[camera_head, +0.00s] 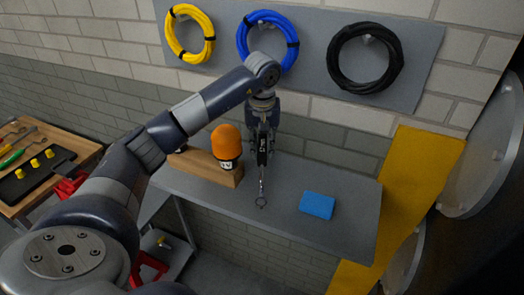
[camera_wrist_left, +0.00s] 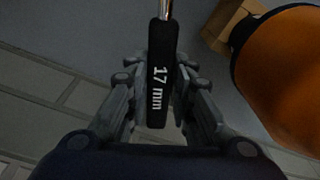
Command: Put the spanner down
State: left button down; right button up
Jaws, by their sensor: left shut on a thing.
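My left gripper (camera_head: 262,148) is above the grey table (camera_head: 345,225) and is shut on the spanner (camera_head: 262,187). The spanner has a black handle marked "17 mm" and a shiny metal shaft with a ring end pointing down toward the tabletop. I cannot tell whether the ring end touches the table. In the left wrist view the handle (camera_wrist_left: 160,75) sits between the two fingers (camera_wrist_left: 160,100) and the ring end is out of frame. My right gripper is not in view.
An orange-topped object (camera_head: 227,142) and a wooden block (camera_head: 205,168) stand just left of my gripper. A blue block (camera_head: 317,205) lies to the right on the table. Coiled yellow (camera_head: 190,33), blue (camera_head: 268,42) and black (camera_head: 365,58) cables hang on the wall. A wooden bench (camera_head: 75,150) with tools is at left.

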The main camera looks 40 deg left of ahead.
pick_arm(q)
notch_tip(320, 180, down, 2)
jog(key=shift+f+p, duration=0.2)
jog(key=shift+p, duration=0.65)
jog(key=shift+a+f, duration=0.1)
jog(key=shift+f, duration=0.45)
jog(key=c, duration=1.8)
grip_release()
jog(key=shift+f, duration=0.2)
jog(key=o, duration=0.4)
jog(key=shift+r, duration=0.1)
